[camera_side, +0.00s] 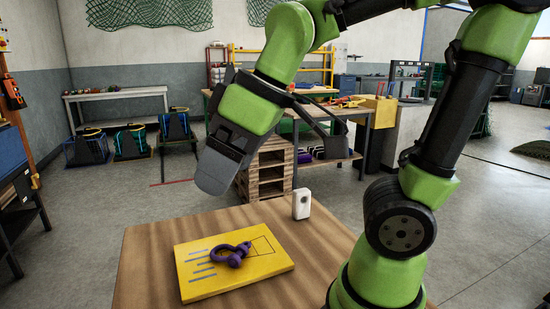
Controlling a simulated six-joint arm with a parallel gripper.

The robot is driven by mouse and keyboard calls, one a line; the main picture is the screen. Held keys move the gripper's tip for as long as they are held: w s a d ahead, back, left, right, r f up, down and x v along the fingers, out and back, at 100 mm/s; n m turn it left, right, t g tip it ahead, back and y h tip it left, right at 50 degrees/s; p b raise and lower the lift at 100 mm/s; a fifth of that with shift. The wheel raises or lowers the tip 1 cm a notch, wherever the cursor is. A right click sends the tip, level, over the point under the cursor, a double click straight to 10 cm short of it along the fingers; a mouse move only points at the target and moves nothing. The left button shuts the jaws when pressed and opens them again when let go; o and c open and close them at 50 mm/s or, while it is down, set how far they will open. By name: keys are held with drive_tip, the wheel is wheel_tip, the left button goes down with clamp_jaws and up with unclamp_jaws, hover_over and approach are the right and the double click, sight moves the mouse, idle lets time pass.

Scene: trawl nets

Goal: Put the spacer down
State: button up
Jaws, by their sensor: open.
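My gripper (270,165) is open, its grey fingers spread wide above the wooden table, with nothing seen between them. A small white block with a dark round mark (301,205) stands upright near the table's back edge, below and to the right of the gripper. It may be the spacer; I cannot tell for sure. A purple shackle (232,254) lies on a yellow board (200,288) on the table. The board has blue lines and a dark square outline. The gripper is above and apart from both block and board.
The wooden table (145,265) has bare room around the board. Stacked pallets (266,170) stand behind it. A workbench with a yellow box (381,110) is farther back. Bins and shelves line the left wall.

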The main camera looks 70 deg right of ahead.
drive_tip(key=s+m, duration=0.1)
drive_tip(key=m, duration=0.1)
drive_tip(key=s+d+m+t, duration=0.1)
drive_tip(key=s+m, duration=0.1)
drive_tip(key=s+m+t, duration=0.1)
drive_tip(key=s+m, duration=0.1)
drive_tip(key=shift+s+d+r, duration=0.2)
drive_tip(key=shift+d+r, duration=0.1)
drive_tip(key=shift+d, duration=0.05)
idle(0.7)
